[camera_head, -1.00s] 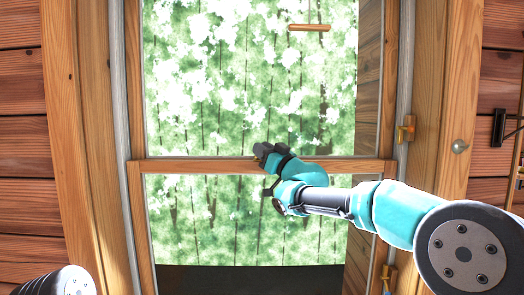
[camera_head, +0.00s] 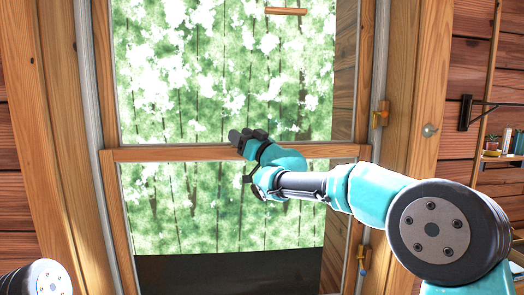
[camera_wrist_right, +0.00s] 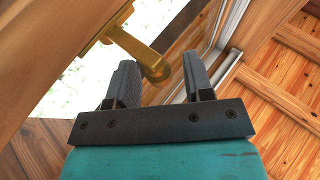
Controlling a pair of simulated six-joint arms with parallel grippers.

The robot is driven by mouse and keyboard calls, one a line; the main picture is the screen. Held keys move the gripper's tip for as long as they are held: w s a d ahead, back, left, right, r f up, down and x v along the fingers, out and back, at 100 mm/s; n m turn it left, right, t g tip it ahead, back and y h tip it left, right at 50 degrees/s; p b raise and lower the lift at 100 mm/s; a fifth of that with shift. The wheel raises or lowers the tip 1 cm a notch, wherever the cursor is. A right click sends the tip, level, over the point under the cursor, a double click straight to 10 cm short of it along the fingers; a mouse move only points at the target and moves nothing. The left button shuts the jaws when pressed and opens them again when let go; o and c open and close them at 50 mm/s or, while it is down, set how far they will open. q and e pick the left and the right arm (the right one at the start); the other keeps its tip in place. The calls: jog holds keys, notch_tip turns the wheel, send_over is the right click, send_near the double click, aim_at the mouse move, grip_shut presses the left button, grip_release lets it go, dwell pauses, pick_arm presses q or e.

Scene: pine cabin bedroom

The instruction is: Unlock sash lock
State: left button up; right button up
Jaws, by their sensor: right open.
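The sash window's wooden meeting rail (camera_head: 190,152) crosses the middle of the head view. My right gripper (camera_head: 237,136) is at this rail and hides the lock there. In the right wrist view, the brass sash lock shows as a lever (camera_wrist_right: 138,46) that reaches out from a brass base on the wood. The lever's rounded end lies between the two fingertips of my open right gripper (camera_wrist_right: 160,64) as seen in this view. I cannot tell whether the fingers touch it. My left gripper is out of view.
A brass fitting (camera_head: 381,113) sits on the right jamb, with another (camera_head: 364,258) lower down. A round knob (camera_head: 429,130) is on the right casing. A wooden bar (camera_head: 286,11) shows at the top. A shelf (camera_head: 502,156) with books and a plant stands at right.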

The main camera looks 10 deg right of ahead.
jog(key=v, duration=1.7)
jog(key=shift+r, duration=0.15)
jog(key=w+d+f+m+g+h, duration=0.2)
jog(key=f+m+h, duration=0.15)
jog(key=f, duration=1.35)
jog(key=w+d+f+m+g+h, duration=0.1)
jog(key=f+m+h, duration=0.3)
jog(key=f, duration=1.4)
jog(key=s+d+f+g+h, duration=0.1)
jog(key=s+f+g, duration=0.25)
jog(key=f, duration=0.55)
jog(key=s+d+f+g+h, duration=0.15)
jog(key=s+f, duration=0.25)
jog(key=f, duration=0.4)
jog(key=s+f+m+g, duration=0.1)
jog(key=s+f+g, duration=0.3)
jog(key=s+f, duration=0.4)
jog(key=s+f+m+g+h, duration=0.1)
jog(key=s+f+m+g, duration=0.1)
jog(key=s+f, duration=0.7)
jog(key=s+g, duration=0.1)
jog(key=s, duration=0.5)
jog(key=shift+d+f+g+h, duration=0.25)
jog(key=shift+d+g+h, duration=0.05)
jog(key=shift+d+g, duration=0.1)
